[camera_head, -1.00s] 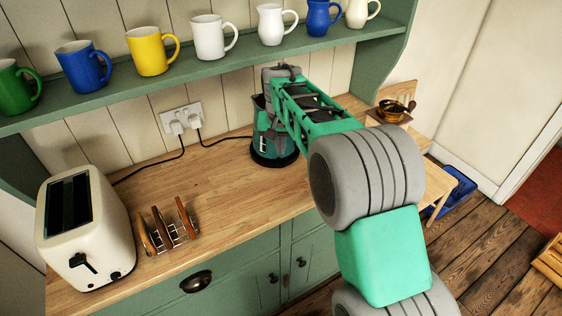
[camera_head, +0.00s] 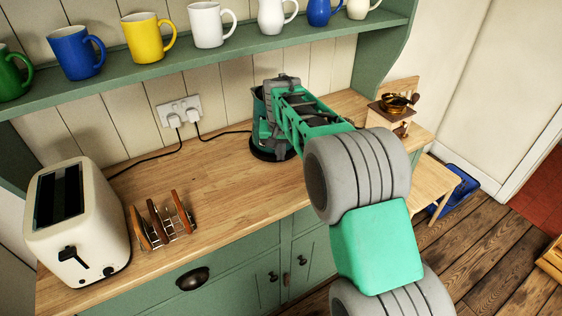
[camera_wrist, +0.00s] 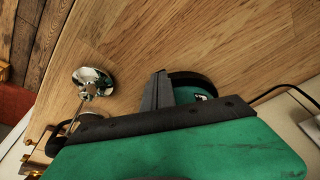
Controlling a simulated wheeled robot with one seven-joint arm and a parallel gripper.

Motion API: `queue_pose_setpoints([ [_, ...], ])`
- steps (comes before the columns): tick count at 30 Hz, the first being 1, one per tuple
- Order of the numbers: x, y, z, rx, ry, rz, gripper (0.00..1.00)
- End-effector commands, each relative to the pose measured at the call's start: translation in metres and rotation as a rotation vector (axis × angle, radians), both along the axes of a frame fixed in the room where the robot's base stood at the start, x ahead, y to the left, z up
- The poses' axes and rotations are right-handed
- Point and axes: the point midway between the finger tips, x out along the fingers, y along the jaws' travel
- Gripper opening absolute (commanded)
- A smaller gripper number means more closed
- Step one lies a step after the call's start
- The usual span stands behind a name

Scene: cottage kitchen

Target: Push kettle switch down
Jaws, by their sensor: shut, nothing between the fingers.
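The dark green kettle (camera_head: 257,108) stands on its round black base (camera_head: 260,154) at the back of the counter. My gripper (camera_head: 272,118) is in front of the kettle and hides much of it, including any switch. In the wrist view the gripper's dark fingers (camera_wrist: 158,90) are together with nothing held. There, part of the kettle's dark round outline (camera_wrist: 193,80) shows just beside the fingers. I cannot tell whether the fingers touch the kettle.
A cream toaster (camera_head: 80,225) and a toast rack (camera_head: 160,222) stand on the counter to the left. A coffee grinder (camera_head: 396,107) stands at right. A shelf (camera_head: 200,62) with several mugs hangs above. A power cord (camera_head: 225,137) runs to the wall sockets. The middle counter is clear.

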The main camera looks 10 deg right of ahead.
Motion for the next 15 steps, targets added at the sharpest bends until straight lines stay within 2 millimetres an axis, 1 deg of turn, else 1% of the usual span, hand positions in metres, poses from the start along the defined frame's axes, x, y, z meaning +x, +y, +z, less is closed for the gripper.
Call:
queue_pose_setpoints([
  [7,0.0,0.0,0.0,0.0,0.0,0.0,0.0],
  [10,0.0,0.0,-0.008,0.0,0.001,0.0,0.0],
  [13,-0.001,0.0,-0.021,0.0,0.002,0.0,0.0],
  [15,0.0,0.0,-0.017,0.0,0.0,0.0,0.0],
])
